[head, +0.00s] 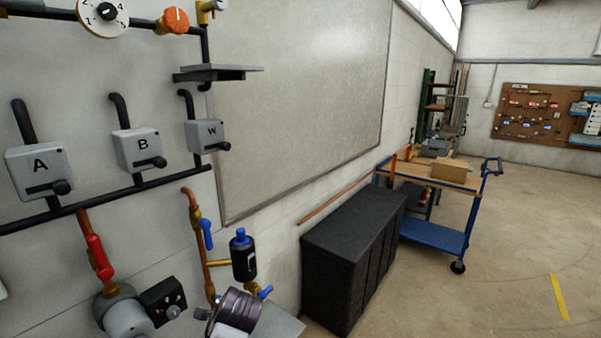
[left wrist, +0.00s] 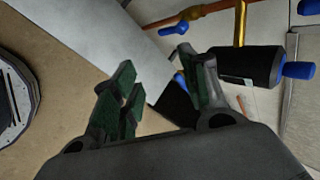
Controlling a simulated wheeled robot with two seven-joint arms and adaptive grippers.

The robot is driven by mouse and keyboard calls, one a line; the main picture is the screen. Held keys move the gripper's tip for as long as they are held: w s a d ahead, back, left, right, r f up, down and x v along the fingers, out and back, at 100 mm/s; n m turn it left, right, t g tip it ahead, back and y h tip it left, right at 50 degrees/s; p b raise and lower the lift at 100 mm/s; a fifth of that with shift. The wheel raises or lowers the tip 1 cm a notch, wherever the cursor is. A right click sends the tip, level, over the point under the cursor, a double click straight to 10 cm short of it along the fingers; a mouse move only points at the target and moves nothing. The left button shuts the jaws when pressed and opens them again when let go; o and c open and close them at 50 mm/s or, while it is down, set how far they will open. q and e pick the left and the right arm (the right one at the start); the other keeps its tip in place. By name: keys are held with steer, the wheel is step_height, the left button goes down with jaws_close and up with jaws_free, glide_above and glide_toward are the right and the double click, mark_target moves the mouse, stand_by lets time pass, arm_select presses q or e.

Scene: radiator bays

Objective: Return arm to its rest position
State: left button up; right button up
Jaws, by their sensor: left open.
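My left gripper (left wrist: 155,78) shows in the left wrist view with its two green-padded fingers apart and nothing between them. A black cylinder with a blue cap (left wrist: 250,66) is beyond the right finger. I cannot tell whether the finger touches it; a gap seems to show. The same black cylinder (head: 243,258) stands on the copper and brass pipework at the lower middle of the head view. I cannot make out my left gripper clearly in the head view. My right gripper is in neither view.
Lever boxes A (head: 38,168), B (head: 139,149) and W (head: 207,135) stick out from the wall, with a red-handled valve (head: 98,257) below. A small grey shelf (head: 217,73) juts out above. A black cabinet (head: 345,255) and blue trolley (head: 437,235) stand right; floor beyond is clear.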

arm_select(q)
steer(key=s+a+f+n+g+h, duration=0.1)
steer(key=s+f+n, duration=0.25)
steer(key=s, duration=0.45)
steer(key=s+a+f+n+g+h, duration=0.1)
steer(key=s+f+n+h, duration=0.2)
steer(key=s, duration=0.4)
steer(key=s+a+f+n+g, duration=0.1)
steer(key=s+f+n, duration=0.25)
steer(key=s, duration=0.45)
step_height(320, 180, down, 33)
steer(key=s+g, duration=0.1)
steer(key=s, duration=0.2)
steer(key=s+a+f, duration=0.2)
steer(key=s+f, duration=0.7)
steer(key=s, duration=0.2)
steer(key=s+a+f+g, duration=0.1)
steer(key=s+a+f, duration=0.1)
steer(key=s+f, duration=0.8)
steer(key=shift+s+f+g, duration=0.25)
steer(key=shift+s+g, duration=0.05)
steer(key=shift+s, duration=0.25)
steer(key=shift+a, duration=0.1)
stand_by(0.6)
